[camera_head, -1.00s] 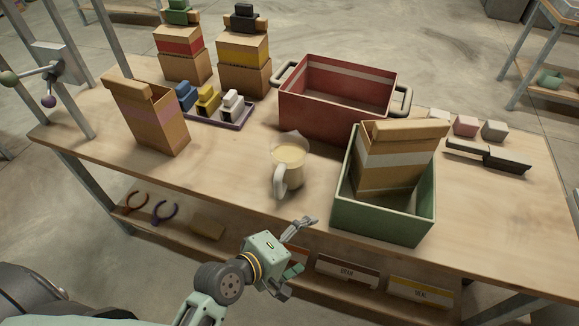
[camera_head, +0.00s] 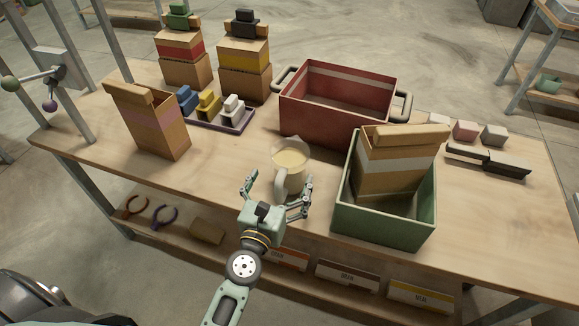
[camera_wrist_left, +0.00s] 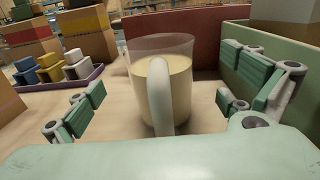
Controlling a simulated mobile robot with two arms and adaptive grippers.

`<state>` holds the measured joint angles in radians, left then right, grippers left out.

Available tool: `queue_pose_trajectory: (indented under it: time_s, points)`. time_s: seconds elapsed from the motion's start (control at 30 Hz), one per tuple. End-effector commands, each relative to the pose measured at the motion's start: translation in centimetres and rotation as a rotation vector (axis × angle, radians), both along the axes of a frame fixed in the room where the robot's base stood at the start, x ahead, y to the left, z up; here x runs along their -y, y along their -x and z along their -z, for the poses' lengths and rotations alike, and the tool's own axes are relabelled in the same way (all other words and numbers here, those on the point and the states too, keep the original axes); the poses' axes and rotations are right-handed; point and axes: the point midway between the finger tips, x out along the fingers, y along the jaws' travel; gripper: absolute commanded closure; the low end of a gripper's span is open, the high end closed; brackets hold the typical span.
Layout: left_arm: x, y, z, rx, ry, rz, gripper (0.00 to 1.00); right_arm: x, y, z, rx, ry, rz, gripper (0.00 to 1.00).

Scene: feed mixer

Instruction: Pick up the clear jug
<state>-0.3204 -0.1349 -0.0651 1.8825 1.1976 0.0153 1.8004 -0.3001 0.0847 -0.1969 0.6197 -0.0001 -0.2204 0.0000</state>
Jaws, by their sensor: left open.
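The clear jug (camera_head: 291,160) stands upright on the workbench, with cream-coloured contents and a pale handle facing me. It also shows in the left wrist view (camera_wrist_left: 177,82), with its handle in front at the centre. My left gripper (camera_head: 277,188) is open at the bench's front edge, just in front of the jug. In the left wrist view my left gripper's fingers (camera_wrist_left: 165,108) are spread to either side of the jug, with a gap on both sides. The right gripper is not in view.
A green crate (camera_head: 385,228) holding a cardboard bag stands close to the right of the jug. A red bin (camera_head: 330,115) stands behind it. A cardboard bag (camera_head: 150,125) and a purple tray (camera_head: 236,127) are to the left. Bare bench lies left of the jug.

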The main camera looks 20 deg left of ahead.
Motion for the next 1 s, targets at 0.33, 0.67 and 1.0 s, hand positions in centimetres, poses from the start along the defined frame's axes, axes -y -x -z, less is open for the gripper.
queue_pose_trajectory:
  time_s: [0.33,0.67,1.0]
  points:
    - [0.0,-4.5,0.0,0.001,-0.005,0.003,0.01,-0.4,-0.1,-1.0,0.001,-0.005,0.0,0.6]
    - [0.0,-5.2,0.2,-0.001,-0.005,0.003,0.01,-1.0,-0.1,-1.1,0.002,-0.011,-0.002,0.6]
    - [0.0,-5.2,0.2,-0.001,-0.005,0.003,0.3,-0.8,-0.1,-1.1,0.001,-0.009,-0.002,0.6]
